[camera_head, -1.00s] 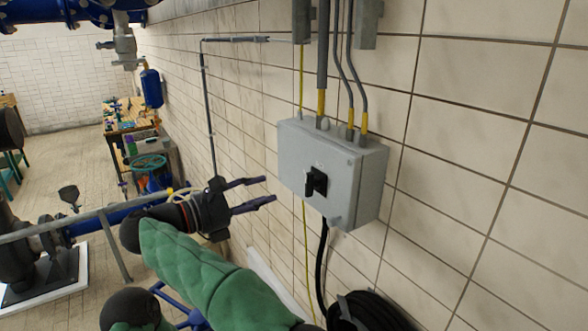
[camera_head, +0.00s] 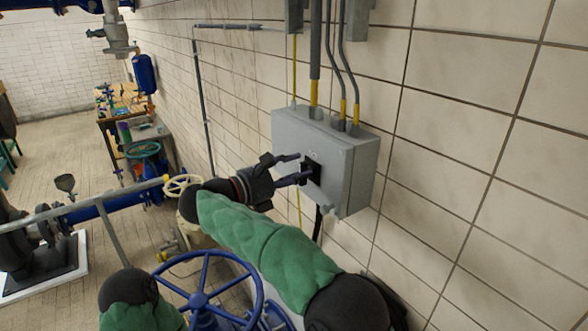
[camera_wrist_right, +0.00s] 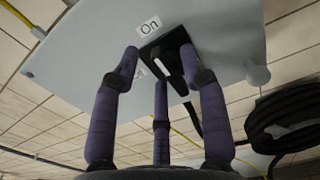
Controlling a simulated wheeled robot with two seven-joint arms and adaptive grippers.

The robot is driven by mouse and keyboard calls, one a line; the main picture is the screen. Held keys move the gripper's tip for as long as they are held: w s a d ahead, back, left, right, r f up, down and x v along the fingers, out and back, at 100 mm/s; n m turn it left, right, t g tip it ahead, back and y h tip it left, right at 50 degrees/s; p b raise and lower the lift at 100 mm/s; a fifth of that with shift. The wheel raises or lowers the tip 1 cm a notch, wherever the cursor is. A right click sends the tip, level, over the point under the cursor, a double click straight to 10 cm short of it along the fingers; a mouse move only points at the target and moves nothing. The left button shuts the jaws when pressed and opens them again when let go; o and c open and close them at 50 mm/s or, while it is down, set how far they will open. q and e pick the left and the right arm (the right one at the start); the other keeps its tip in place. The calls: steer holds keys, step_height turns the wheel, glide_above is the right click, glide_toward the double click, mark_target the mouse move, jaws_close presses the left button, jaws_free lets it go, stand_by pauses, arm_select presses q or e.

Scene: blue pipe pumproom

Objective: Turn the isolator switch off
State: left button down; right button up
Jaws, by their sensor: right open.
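The isolator switch is a black rotary handle (camera_head: 313,170) on the front of a grey wall box (camera_head: 345,165). In the right wrist view the black handle (camera_wrist_right: 172,58) sits on a dark plate, with an "On" label (camera_wrist_right: 149,25) beside it and a second label partly hidden by a finger. My right gripper (camera_head: 299,168) is at the box front, its fingers open on either side of the handle. In the wrist view the fingertips of the right gripper (camera_wrist_right: 160,62) flank the handle; contact cannot be told. My left gripper is out of view.
Conduits (camera_head: 316,55) enter the box from above. A black coiled hose (camera_wrist_right: 285,120) hangs below it. A blue handwheel (camera_head: 200,298) stands below my right arm. A workbench (camera_head: 125,105) is at the far left. The tiled wall to the right is clear.

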steer(key=shift+c, duration=0.3)
jaws_close()
